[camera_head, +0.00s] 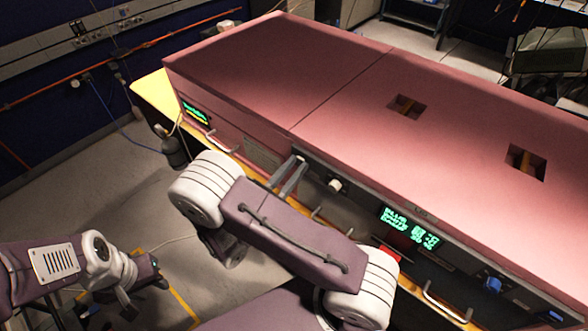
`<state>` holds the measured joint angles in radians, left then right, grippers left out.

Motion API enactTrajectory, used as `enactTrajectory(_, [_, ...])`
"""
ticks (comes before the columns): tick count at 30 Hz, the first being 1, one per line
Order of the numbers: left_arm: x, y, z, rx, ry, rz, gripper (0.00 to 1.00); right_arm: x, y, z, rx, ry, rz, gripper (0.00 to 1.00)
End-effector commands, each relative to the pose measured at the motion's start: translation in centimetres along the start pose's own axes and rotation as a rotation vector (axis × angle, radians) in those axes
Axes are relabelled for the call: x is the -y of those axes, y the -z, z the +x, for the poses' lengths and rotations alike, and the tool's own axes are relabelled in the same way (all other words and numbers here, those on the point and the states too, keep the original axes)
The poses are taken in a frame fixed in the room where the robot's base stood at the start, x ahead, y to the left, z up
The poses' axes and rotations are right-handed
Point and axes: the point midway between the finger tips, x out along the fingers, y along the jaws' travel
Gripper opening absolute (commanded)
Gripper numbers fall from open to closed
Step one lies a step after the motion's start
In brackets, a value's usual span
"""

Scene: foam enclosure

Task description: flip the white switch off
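A small white knob-like switch (335,185) sticks out of the dark front panel of the pink foam-covered enclosure. Whether it is on or off is too small to tell. Two grey parallel fingers of my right gripper (290,173) show just left of the switch, in front of the panel. There is a narrow gap between them and nothing is visible in it. They look apart from the switch. My own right arm hides the rest of that gripper. My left gripper (158,274) is low at the left, away from the enclosure, its dark fingertips small and unclear.
The panel also carries a green-lit display (408,227), a red part (388,255), a blue knob (493,285) and metal handles (447,303). The enclosure's top (330,80) has two square openings. A dark bottle-like object (174,152) is by its left end.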

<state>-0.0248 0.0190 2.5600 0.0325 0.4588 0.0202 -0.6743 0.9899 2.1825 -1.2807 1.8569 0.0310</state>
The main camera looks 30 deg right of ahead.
Motion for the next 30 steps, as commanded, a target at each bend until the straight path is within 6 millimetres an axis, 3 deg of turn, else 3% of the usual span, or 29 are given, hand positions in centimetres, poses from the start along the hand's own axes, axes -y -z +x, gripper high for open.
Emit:
enactTrajectory(1, [0.0, 0.0, 0.0, 0.0, 0.0, 0.0, 0.36, 0.0, -0.1, 0.0, 0.002, 0.0, 0.0, 0.33])
enactTrajectory(3, [0.0, 0.0, 0.0, 0.0, 0.0, 0.0, 0.36, 0.0, -0.1, 0.0, 0.001, 0.0, 0.0, 0.44])
enactTrajectory(13, [0.0, 0.0, 0.3, 0.0, 0.0, 0.0, 0.36, 0.0, 0.1, -0.6, 0.0, -0.001, 0.001, 0.44])
enactTrajectory(24, [0.1, -0.3, 2.8, 0.0, 0.0, 0.0, 0.36, -0.1, 0.3, -8.0, 0.0, -0.002, 0.002, 0.44])
enactTrajectory(30, [0.1, -0.3, 3.0, 0.0, 0.0, 0.0, 0.36, 0.0, 0.0, -9.1, 0.0, 0.001, -0.001, 0.44])
